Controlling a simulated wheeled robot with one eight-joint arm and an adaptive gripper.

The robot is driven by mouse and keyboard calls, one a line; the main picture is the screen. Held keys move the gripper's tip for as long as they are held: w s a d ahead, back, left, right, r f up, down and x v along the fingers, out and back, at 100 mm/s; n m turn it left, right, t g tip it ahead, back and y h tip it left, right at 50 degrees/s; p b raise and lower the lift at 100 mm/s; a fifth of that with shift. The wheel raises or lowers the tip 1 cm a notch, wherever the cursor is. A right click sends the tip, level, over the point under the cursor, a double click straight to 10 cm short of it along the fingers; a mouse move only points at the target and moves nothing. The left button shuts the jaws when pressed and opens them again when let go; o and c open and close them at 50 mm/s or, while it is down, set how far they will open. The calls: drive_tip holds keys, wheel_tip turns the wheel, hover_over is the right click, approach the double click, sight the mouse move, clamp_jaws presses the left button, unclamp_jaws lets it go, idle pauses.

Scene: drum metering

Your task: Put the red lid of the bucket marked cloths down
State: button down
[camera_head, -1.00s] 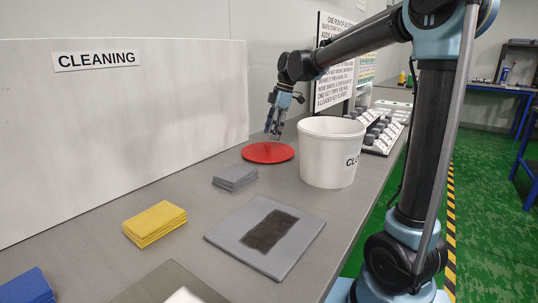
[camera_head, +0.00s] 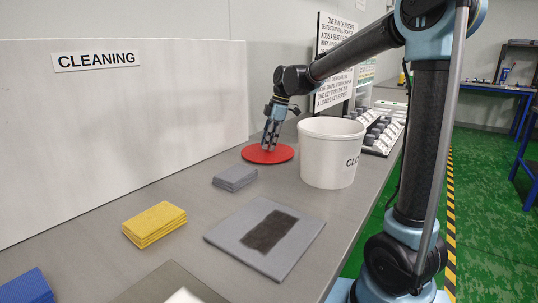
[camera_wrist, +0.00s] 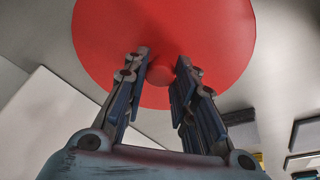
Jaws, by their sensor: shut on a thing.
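The red lid (camera_head: 255,155) is a flat round disc at the grey bench top, left of the white bucket. Whether it lies fully on the bench is hard to tell. The bucket (camera_head: 326,160) stands upright and open, its label partly cut off by the view and reading "CLO". My gripper (camera_head: 269,147) points down at the lid's middle, shut on the lid. In the wrist view the lid (camera_wrist: 120,40) fills the upper middle, with its small red knob (camera_wrist: 190,74) by the right fingertip. The fingers (camera_wrist: 163,62) partly hide the lid.
A grey cloth stack (camera_head: 235,178) lies just in front of the lid. A yellow stack (camera_head: 155,223), a blue stack (camera_head: 26,287) and a grey mat with a dark patch (camera_head: 227,228) are nearer. A white panel marked CLEANING (camera_head: 120,140) borders the left.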

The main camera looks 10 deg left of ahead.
wheel_tip(320, 180, up, 10)
idle(0.7)
drive_tip(key=shift+f, duration=4.95)
drive_tip(key=c, duration=1.3)
unclamp_jaws()
